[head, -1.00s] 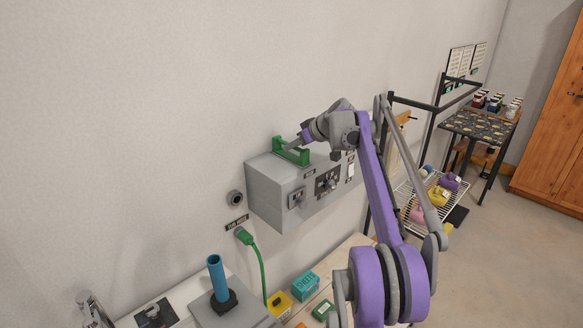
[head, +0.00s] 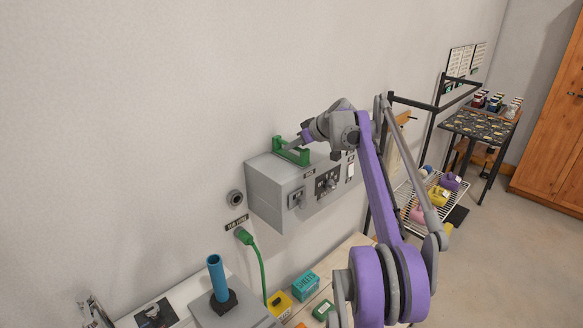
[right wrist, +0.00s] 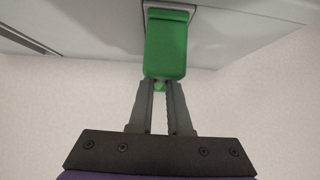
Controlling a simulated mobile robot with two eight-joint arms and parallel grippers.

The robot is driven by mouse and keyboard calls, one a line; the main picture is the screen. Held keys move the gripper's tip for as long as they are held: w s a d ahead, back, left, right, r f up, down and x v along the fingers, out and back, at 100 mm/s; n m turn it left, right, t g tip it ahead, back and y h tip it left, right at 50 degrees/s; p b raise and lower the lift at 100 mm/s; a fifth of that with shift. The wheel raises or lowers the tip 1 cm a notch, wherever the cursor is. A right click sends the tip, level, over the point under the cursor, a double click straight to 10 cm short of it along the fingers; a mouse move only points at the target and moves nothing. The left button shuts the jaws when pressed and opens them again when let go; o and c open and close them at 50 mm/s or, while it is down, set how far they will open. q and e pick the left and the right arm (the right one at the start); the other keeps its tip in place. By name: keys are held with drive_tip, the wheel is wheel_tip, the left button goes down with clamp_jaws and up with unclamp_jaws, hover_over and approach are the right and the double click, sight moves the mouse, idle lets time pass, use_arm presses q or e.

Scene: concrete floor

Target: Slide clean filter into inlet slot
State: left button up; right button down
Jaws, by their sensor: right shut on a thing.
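A green piece (head: 291,151), which I take to be the clean filter, stands at the top of a grey wall-mounted box (head: 276,190). My right gripper (head: 303,137) reaches it from the right. In the right wrist view, my right gripper (right wrist: 160,88) is shut on a small green knob at the near end of the green filter (right wrist: 166,48). The filter's far end meets a pale-rimmed opening (right wrist: 168,8) in a light grey surface. How deep it sits inside is hidden.
Below the box, a bench holds a blue upright tube (head: 217,278), a green hose (head: 256,262), a yellow box (head: 279,304) and a teal box (head: 306,286). A wire rack (head: 425,196) stands to the right. The wall above the box is clear.

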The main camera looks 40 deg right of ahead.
use_arm(q)
drive_tip(key=shift+w+r+p, duration=0.4)
drive_tip(key=shift+r+p, duration=0.1)
drive_tip(key=shift+r, duration=0.3)
use_arm(e)
drive_tip(key=shift+r, duration=0.7)
idle(0.3)
